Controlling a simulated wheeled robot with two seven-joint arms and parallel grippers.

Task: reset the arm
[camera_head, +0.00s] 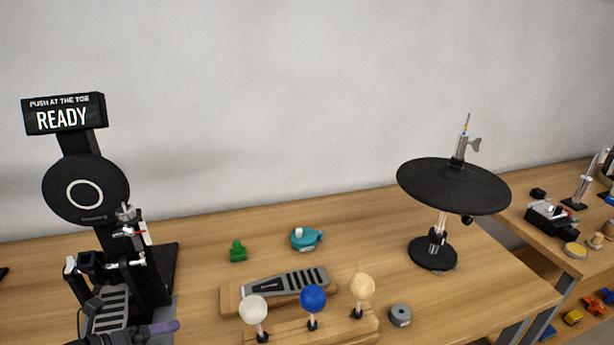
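A black kick-pad tower (85,190) stands on the left of the table, with a lit sign (63,114) reading "PUSH AT THE TOE" and "READY". A pedal (110,307) with a grey ribbed footboard and black frame stands in front of it. A dark part with a purple end (140,333) lies across the bottom edge in front of the pedal. It may be part of my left gripper, but most of it is cut off and no pair of fingertips can be told apart. My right gripper is not in view.
A grey footboard (285,281) lies on wood behind a rack (295,334) with white, blue and yellow balls. A green object (238,252), teal object (305,239) and grey ring (400,315) lie nearby. A black cymbal pad (453,187) stands right. The table's right edge borders a gap.

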